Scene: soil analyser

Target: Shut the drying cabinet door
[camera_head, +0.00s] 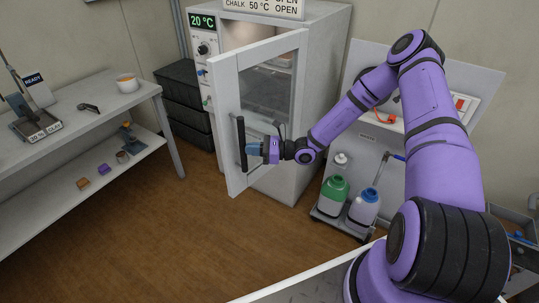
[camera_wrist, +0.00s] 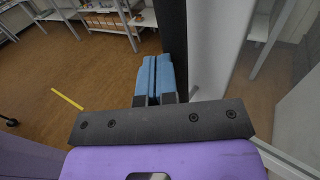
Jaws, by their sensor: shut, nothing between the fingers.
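The drying cabinet (camera_head: 322,70) stands at the back centre in the head view. Its framed glass door (camera_head: 230,130) stands ajar, swung out toward the left front. A dark vertical handle (camera_head: 241,145) is on the door's outer face; it also shows as a dark bar in the wrist view (camera_wrist: 172,25). My gripper (camera_head: 254,149) is at the door, close beside the handle's lower half. In the wrist view my gripper's blue fingers (camera_wrist: 154,78) are together with nothing between them. I cannot tell whether they touch the handle or the door.
A grey bench (camera_head: 75,122) with a lower shelf stands at the left. Black crates (camera_head: 188,120) are stacked left of the cabinet. A low trolley with a green-topped bottle (camera_head: 333,193) and a blue-topped bottle (camera_head: 363,208) stands right of it. The brown floor (camera_head: 170,235) in front is clear.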

